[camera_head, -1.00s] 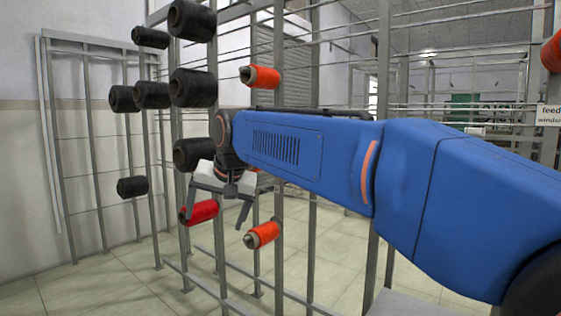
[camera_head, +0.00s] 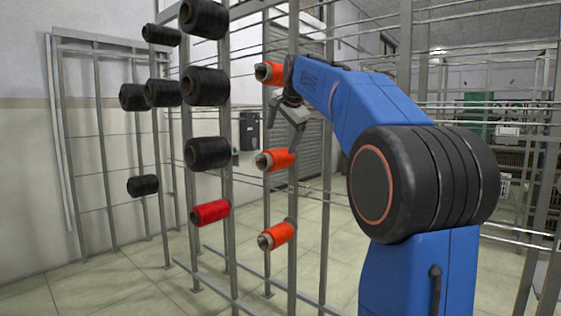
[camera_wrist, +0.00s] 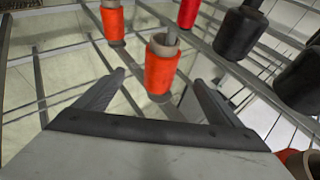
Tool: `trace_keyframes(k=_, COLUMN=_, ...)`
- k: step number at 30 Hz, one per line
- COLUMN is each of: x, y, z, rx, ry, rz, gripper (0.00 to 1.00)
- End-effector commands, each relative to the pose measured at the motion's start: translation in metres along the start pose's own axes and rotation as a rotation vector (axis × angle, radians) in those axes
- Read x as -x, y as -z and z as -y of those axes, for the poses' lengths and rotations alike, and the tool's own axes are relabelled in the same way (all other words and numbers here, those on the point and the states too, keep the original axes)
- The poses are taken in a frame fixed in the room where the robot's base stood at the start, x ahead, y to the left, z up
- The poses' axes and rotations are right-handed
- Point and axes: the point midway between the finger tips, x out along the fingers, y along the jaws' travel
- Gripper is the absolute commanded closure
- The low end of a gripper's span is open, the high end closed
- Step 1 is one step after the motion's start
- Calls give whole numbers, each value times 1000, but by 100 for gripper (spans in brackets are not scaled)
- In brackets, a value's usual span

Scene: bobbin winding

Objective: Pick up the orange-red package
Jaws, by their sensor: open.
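Three orange-red packages sit on pegs of one rack post in the head view: an upper one (camera_head: 270,73), a middle one (camera_head: 276,160) and a lower one (camera_head: 277,236). My gripper (camera_head: 285,138) is open and empty, just above the middle package and below the upper one. In the wrist view, my gripper (camera_wrist: 158,78) has its fingers spread, with one orange-red package (camera_wrist: 160,72) showing between them, seemingly beyond the tips. Another orange package (camera_wrist: 112,24) is farther off, and part of one (camera_wrist: 300,163) shows at the lower right corner.
A red package (camera_head: 210,212) and several black packages (camera_head: 207,153) hang on the posts to the left. Rack posts (camera_head: 328,200) and thin horizontal rods surround the packages. Black packages (camera_wrist: 240,33) also show at the right of the wrist view. The tiled floor is open below.

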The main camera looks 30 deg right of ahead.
Motion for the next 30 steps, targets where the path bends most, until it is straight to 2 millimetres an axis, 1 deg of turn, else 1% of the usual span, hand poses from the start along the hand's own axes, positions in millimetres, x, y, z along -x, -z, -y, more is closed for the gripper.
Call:
trace_keyframes(k=1, x=-10, y=0, z=-1, rx=0, ry=-2, rz=1, gripper=11)
trace_keyframes(k=6, x=-40, y=0, z=-1, rx=1, ry=-2, rz=1, gripper=11)
trace_keyframes(k=12, x=-75, y=-1, z=-1, rx=1, ry=-2, rz=1, gripper=11)
trace_keyframes(k=15, x=-88, y=0, z=0, rx=2, ry=-2, rz=1, gripper=11)
trace_keyframes(k=18, x=-96, y=0, z=0, rx=2, ry=0, rz=0, gripper=11)
trace_keyframes(k=25, x=-106, y=-1, z=0, rx=2, ry=-1, rz=1, gripper=11)
trace_keyframes(k=30, x=-126, y=-2, z=3, rx=2, ry=-1, rz=1, gripper=11)
